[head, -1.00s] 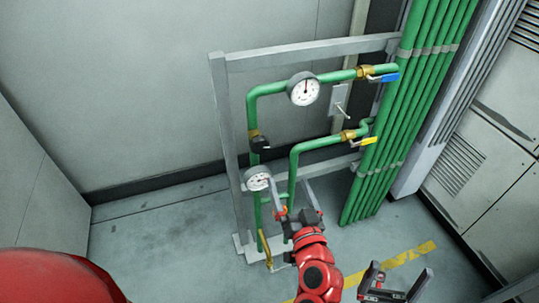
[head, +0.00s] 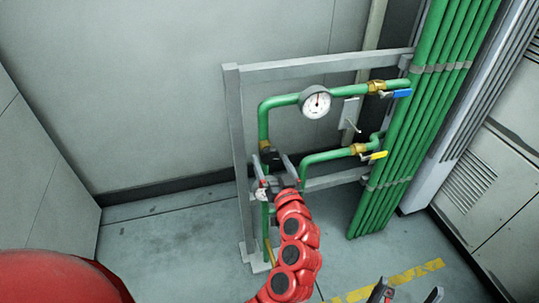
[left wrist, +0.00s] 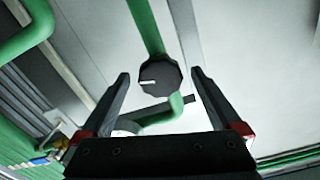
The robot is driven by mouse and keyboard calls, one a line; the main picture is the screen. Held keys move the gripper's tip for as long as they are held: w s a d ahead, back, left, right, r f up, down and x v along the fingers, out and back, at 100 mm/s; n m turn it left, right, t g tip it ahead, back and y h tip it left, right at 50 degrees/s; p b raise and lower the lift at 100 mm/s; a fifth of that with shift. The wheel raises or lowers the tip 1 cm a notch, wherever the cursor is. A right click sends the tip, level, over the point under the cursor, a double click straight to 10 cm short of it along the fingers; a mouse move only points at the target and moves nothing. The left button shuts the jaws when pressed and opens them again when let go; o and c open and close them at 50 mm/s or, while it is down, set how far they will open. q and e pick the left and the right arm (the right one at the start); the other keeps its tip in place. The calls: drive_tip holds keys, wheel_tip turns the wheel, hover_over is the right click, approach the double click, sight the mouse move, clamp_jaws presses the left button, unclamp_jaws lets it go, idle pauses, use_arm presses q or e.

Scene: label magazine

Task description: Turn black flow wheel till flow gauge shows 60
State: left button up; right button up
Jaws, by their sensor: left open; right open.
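The black flow wheel (head: 271,157) sits on the left vertical green pipe. In the left wrist view it is a dark knob (left wrist: 158,76) with a white mark pointing left. My left gripper (head: 273,164) is open, with its fingers to either side of the wheel and no clear contact. A round white gauge (head: 315,103) on the upper pipe has its needle pointing roughly up; its numbers are too small to read. A lower white gauge (head: 262,194) is mostly hidden by my left gripper. I cannot tell which is the flow gauge. My right gripper (head: 407,292) is open and empty at the bottom edge.
A blue-handled valve (head: 400,93) and a yellow-handled valve (head: 378,155) are on the right of the pipework. A grey frame (head: 240,150) carries the pipes. A bundle of green pipes (head: 420,110) stands at right. The floor to the left is clear.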

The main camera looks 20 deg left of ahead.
use_arm(q)
drive_tip(key=shift+x, duration=1.3)
drive_tip(key=c, duration=1.4)
